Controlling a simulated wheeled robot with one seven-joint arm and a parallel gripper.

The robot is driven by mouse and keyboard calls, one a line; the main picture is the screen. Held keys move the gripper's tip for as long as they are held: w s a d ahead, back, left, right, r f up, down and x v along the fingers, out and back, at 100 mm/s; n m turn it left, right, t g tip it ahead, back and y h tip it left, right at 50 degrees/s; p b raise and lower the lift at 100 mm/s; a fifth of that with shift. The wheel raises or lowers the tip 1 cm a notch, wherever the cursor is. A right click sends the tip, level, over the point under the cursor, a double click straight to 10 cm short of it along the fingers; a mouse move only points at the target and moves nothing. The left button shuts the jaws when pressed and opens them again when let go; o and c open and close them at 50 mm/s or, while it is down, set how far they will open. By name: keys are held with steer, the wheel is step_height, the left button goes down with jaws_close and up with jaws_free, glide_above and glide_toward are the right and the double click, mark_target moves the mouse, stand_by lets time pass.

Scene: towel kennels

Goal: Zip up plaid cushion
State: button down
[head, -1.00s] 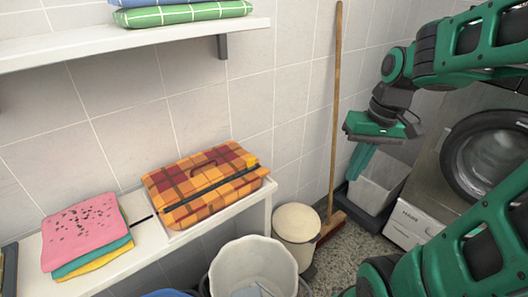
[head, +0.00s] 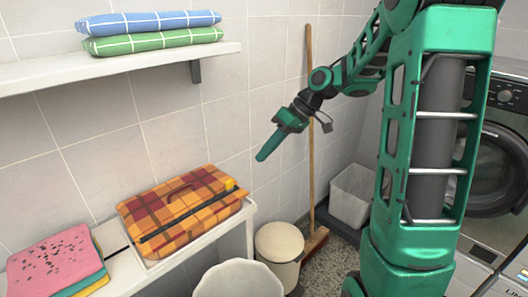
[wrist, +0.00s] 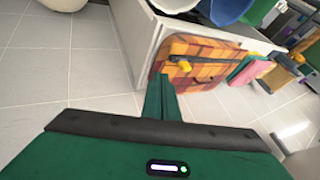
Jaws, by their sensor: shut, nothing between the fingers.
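The orange and red plaid cushion (head: 150,211) lies on a white bench against the tiled wall, with a dark handle-like loop on top.
Folded pink (head: 55,262), teal and yellow towels lie left of the cushion. A wall shelf (head: 110,72) holds blue and green towels. Bins (head: 279,245), a broom (head: 309,120) and a washing machine stand to the right. Air between gripper and cushion is clear.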

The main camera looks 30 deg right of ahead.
mark_target(229, 185)
steer(key=a+f, duration=0.5)
steer(key=a, duration=0.2)
steer(key=shift+a, duration=0.2)
steer(key=shift+f, duration=0.1)
